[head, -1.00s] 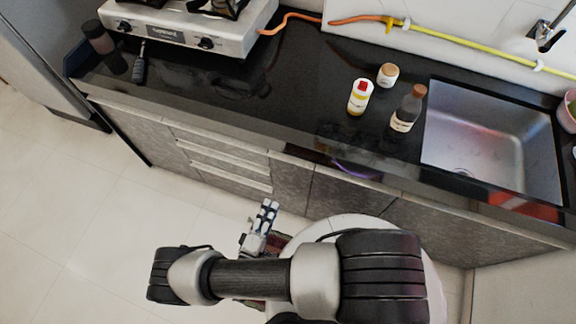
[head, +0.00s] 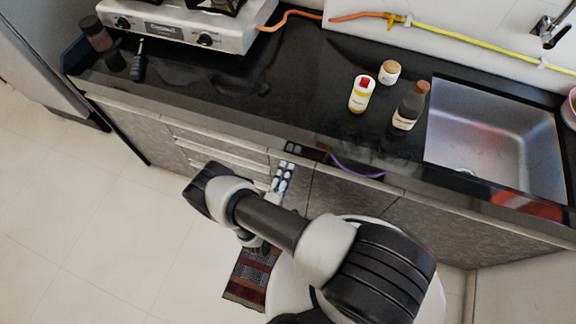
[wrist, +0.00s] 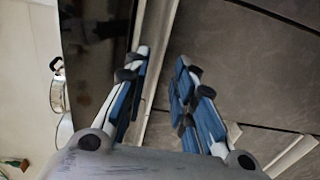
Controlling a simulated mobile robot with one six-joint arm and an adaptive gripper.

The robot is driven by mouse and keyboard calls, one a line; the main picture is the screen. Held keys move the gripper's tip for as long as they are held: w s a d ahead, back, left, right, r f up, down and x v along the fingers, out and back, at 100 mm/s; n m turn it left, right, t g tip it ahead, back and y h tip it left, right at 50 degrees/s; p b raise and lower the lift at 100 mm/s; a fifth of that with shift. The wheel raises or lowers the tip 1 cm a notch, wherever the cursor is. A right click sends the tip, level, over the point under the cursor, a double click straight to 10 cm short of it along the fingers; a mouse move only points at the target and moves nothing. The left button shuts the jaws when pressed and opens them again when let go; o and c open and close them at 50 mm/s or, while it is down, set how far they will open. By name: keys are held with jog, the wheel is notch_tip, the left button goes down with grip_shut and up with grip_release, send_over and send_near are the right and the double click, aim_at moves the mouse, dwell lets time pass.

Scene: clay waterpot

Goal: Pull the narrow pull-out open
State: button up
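The narrow pull-out (head: 299,188) is a tall grey, stone-patterned front below the dark counter, between the drawer stack and a wider door. It looks shut, level with its neighbours. My gripper (head: 286,168) is at its top edge in the head view and covers part of it. In the wrist view, my gripper (wrist: 163,62) is open, its blue-padded fingers apart with nothing between them. The light top strip (wrist: 154,70) runs close by the left finger, and the grey front (wrist: 245,65) lies beyond the right finger. I cannot tell whether either finger touches.
The drawers (head: 222,160) with light edge strips are to the left. The black counter (head: 225,90) overhangs above and carries a bottle (head: 408,108), a white container (head: 361,95) and a stove (head: 190,28). A striped mat (head: 250,275) lies on the floor. Floor at left (head: 90,220) is clear.

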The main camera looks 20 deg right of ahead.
jog(key=shift+x, duration=1.55)
jog(key=shift+c, duration=0.6)
grip_shut()
